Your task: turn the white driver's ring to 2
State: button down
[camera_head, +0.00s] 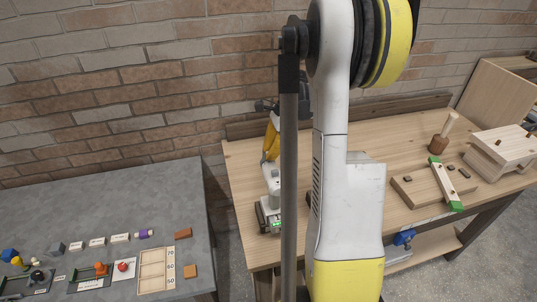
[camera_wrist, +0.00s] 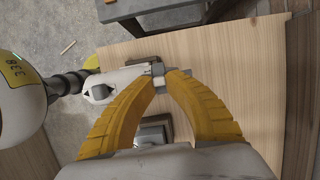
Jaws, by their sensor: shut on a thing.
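The white driver (camera_head: 272,184) stands on the wooden bench, with a dark foot and a small green lit display (camera_head: 276,224) low on it. My gripper (camera_head: 271,152) reaches down onto it from above with its yellow fingers. In the wrist view the white driver (camera_wrist: 122,79) lies between and just left of my fingertips (camera_wrist: 160,79). The fingertips are closed on a small part at its end, taken to be the ring. The ring's numbers are too small or hidden to read, so its setting cannot be told.
My arm hides the middle of the wooden bench (camera_head: 238,168). A wooden block with a green-ended bar (camera_head: 443,180), a mallet (camera_head: 442,138) and a wooden box (camera_head: 500,150) stand at right. A grey table (camera_head: 110,205) with small parts and trays is at left.

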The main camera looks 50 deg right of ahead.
dwell(0.3)
jog(key=c, duration=1.4)
grip_release()
jog(key=v, duration=1.2)
jog(key=a+f+n+h+b, duration=0.1)
jog(key=a+f+n+b, duration=0.2)
jog(key=a, duration=0.4)
jog(key=a+f+n+t+h+b, duration=0.1)
jog(key=a+n+b, duration=0.3)
jog(key=a, duration=0.2)
jog(key=a+f+n+h+b, duration=0.1)
jog(key=a+f+n+b, duration=0.2)
jog(key=a, duration=0.4)
jog(key=s+a+f+n+t+b, duration=0.2)
jog(key=s+a+f+n+b, duration=0.2)
jog(key=a+n, duration=0.3)
jog(key=s+a+f+n+t+b, duration=0.2)
jog(key=s+a+f+n+b, duration=0.2)
jog(key=a+f+n, duration=0.2)
jog(key=shift+a+f+n+b, duration=0.35)
jog(key=shift+a+n, duration=0.35)
jog(key=shift+a, duration=0.35)
